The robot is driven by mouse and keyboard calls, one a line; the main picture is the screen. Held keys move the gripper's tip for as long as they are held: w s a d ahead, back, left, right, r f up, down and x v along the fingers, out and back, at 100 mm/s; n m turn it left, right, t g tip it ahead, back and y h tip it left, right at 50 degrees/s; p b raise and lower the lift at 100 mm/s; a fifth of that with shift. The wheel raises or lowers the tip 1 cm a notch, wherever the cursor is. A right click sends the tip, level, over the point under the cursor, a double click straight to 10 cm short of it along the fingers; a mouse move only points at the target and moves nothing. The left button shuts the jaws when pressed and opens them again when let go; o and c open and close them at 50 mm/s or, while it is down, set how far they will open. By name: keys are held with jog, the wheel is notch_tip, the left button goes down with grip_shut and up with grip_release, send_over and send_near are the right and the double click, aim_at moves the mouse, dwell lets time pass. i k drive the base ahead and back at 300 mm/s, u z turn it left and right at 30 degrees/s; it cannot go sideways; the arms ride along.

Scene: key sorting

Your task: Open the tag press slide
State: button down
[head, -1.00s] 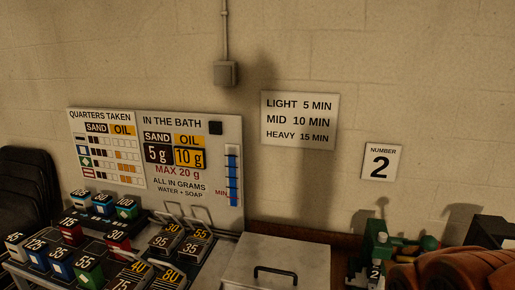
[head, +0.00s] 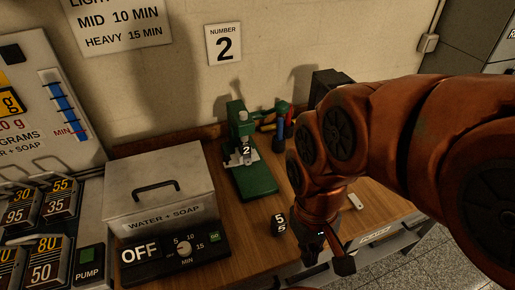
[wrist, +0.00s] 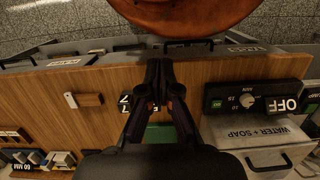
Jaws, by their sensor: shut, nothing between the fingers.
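The tag press (head: 252,178) is a green machine with a flat green base and a upright post, standing on the wooden bench by the wall. A white plate marked 2 (head: 245,152) is at its middle. I cannot make out whether its slide is open or shut. In the wrist view a green patch of the press (wrist: 160,132) shows behind my fingers, mostly hidden. My gripper (wrist: 159,68) is shut and empty above the bench. In the head view my gripper (head: 340,262) is to the right of and nearer than the press, apart from it.
A small black block with white digits (head: 280,225) stands on the bench in front of the press. A lidded WATER + SOAP bath (head: 150,190) with a dial panel (head: 178,254) is left. Bare wood (head: 262,252) lies in front.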

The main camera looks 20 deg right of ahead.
aim_at(237, 159)
jog(key=z, duration=1.75)
jog(key=k, duration=1.05)
jog(key=u, duration=2)
